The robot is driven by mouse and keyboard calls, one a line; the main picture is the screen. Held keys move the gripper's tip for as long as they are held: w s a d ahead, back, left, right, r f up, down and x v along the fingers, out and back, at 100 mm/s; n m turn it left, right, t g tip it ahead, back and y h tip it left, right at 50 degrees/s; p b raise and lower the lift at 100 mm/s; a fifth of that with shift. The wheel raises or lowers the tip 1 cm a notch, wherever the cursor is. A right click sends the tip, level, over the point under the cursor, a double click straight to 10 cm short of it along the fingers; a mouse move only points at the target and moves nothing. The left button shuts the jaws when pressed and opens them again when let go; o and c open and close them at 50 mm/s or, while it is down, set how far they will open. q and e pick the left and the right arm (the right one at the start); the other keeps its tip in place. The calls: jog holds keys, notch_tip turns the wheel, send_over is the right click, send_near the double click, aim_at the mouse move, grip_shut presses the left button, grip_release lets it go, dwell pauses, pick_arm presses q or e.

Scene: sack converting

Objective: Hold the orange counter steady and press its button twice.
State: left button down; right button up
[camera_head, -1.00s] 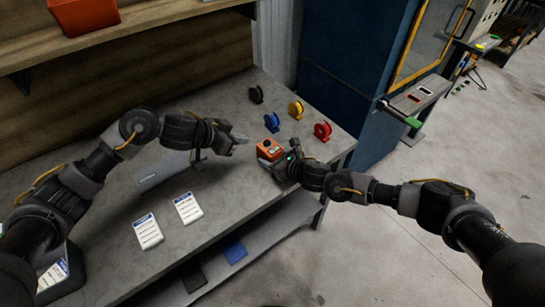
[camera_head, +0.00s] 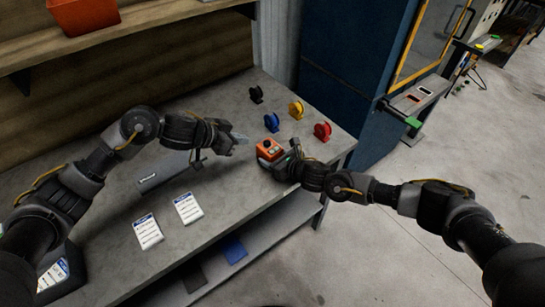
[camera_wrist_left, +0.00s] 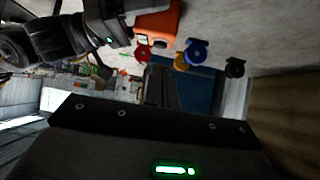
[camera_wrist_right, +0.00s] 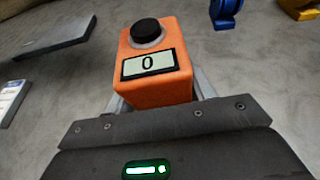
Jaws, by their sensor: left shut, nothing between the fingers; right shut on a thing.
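The orange counter (camera_head: 268,149) stands on the grey workbench. In the right wrist view the counter (camera_wrist_right: 155,82) has a black round button (camera_wrist_right: 147,31) on top, and its display (camera_wrist_right: 149,64) reads 0. My right gripper (camera_head: 279,160) is shut on the counter from the front right, with its fingers (camera_wrist_right: 160,104) on both sides of the body. My left gripper (camera_head: 240,138) is shut and empty, to the left of the counter and apart from it. The left wrist view shows the counter (camera_wrist_left: 158,24) at its top, beside my right gripper; the left fingertips are hidden there.
Blue (camera_head: 272,122), yellow (camera_head: 296,110), red (camera_head: 322,131) and black (camera_head: 256,95) reels stand behind the counter. Two printed cards (camera_head: 188,208) lie at the front left. A flat grey object (camera_head: 162,172) lies below my left forearm. A shelf (camera_head: 150,38) runs above the bench's back.

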pick_arm(q)
notch_tip(320, 180, up, 6)
jog(key=m+y, duration=0.2)
jog(key=m, duration=0.6)
send_over(264, 144)
jog(key=shift+f, duration=0.2)
jog(key=shift+f, duration=4.4)
jog(key=shift+f, duration=0.2)
